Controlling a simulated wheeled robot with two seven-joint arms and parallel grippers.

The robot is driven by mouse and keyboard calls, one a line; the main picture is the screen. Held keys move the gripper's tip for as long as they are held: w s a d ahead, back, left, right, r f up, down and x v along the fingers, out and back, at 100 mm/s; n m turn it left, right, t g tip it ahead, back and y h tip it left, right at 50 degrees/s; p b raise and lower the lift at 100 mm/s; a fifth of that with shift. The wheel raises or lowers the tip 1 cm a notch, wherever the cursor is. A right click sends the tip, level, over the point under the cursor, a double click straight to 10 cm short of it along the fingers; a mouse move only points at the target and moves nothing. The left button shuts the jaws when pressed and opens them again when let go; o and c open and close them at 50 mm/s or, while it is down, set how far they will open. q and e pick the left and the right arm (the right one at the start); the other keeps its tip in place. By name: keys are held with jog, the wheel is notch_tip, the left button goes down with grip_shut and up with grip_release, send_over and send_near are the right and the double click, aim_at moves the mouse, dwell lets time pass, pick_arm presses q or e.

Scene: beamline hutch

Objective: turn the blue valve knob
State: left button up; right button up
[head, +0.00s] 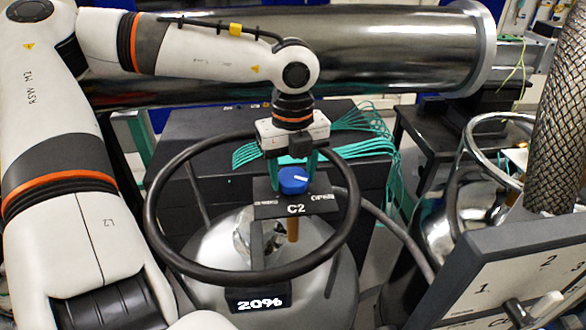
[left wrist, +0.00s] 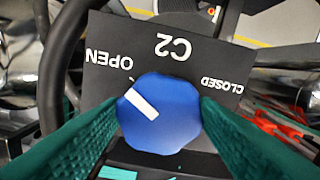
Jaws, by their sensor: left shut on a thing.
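The blue valve knob (head: 293,180) sits on a black panel (head: 268,211) labelled C2, above a steel vessel. It also shows in the left wrist view (left wrist: 160,118), with a white pointer bar aimed to the upper left, toward the OPEN side of the panel (left wrist: 160,60). CLOSED is printed on the other side. My left gripper (head: 291,165) comes down from above and is shut on the knob. Its green fingers (left wrist: 160,105) press on two opposite sides of it. My right gripper is not in view.
A black ring handle (head: 155,190) encircles the panel and knob above the steel vessel (head: 205,245). A numbered panel (head: 510,275) and a braided hose (head: 560,110) stand at right. A large steel pipe (head: 400,50) crosses behind.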

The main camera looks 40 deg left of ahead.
pick_arm(q)
jog(key=shift+f+m+b, duration=0.15)
jog(key=shift+m+b, duration=0.45)
jog(key=shift+b, duration=0.4)
jog(key=m+b, duration=0.5)
jog(key=m, duration=0.2)
jog(key=shift+a+m+b, duration=0.1)
jog(key=shift+m+b, duration=0.3)
jog(key=m, duration=0.2)
jog(key=shift+m+b, duration=0.4)
jog(key=m, duration=0.3)
jog(key=shift+r+m, duration=0.2)
jog(key=shift+m, duration=0.1)
jog(key=m, duration=0.3)
jog(key=shift+m+b, duration=0.3)
jog(key=shift+a+m, duration=0.1)
jog(key=shift+m, duration=1.9)
